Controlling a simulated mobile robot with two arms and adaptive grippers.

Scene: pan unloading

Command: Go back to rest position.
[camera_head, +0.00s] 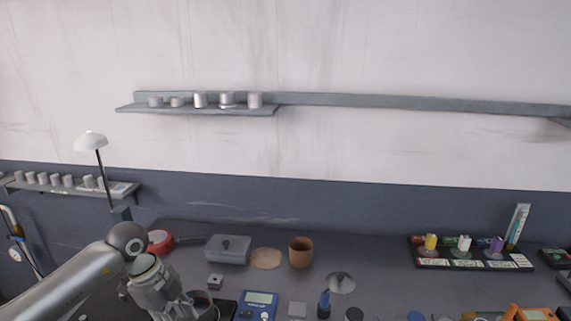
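My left arm comes in from the left edge over the workbench. Its wrist (150,278) bends down and toward the bottom edge, and my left gripper (190,308) is at the bottom of the picture. Its fingertips are not clear, so I cannot tell whether it is open or shut, or whether it holds anything. My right arm and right gripper are not in view.
Near my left arm stand a red round item (159,238), a grey lidded box (228,255), a small metal block (215,282) and a blue device (257,304). A brown pot (300,253) and rack (470,264) stand farther right. A lamp (90,141) rises behind the arm.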

